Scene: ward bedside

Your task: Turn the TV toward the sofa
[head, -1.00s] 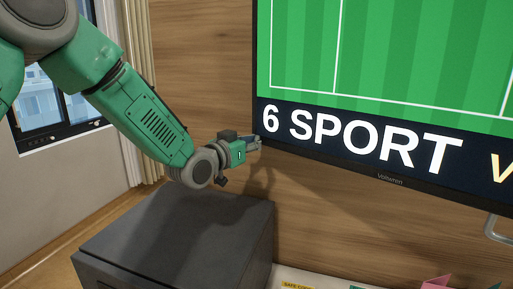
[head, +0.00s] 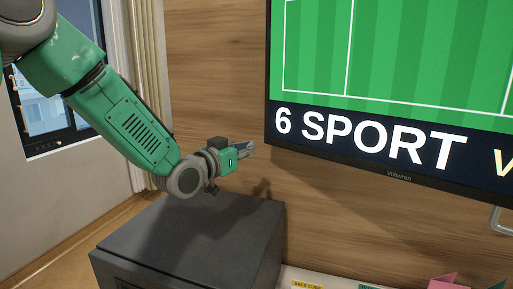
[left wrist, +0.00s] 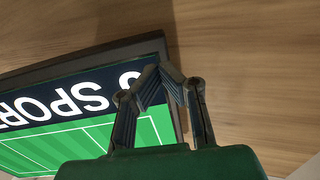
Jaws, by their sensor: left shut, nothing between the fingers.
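The TV (head: 400,90) is mounted at the wood wall, with a green pitch and "6 SPORT" on its screen. Its left edge and lower bezel show in the head view; its right part is cut off. My left gripper (head: 252,147) is shut and empty, just left of the TV's lower left corner, with a small gap in the picture. In the left wrist view the TV (left wrist: 80,110) appears upside down, with its edge behind the closed fingertips (left wrist: 168,72). I cannot tell from these views whether they touch it. The sofa and my right gripper are not in view.
A dark grey cabinet (head: 190,235) stands below my left arm. A light surface with a yellow label (head: 307,285) and a pink folded item (head: 443,282) lies at the bottom. A metal handle (head: 500,222) shows below the TV at right. A window and curtain are at left.

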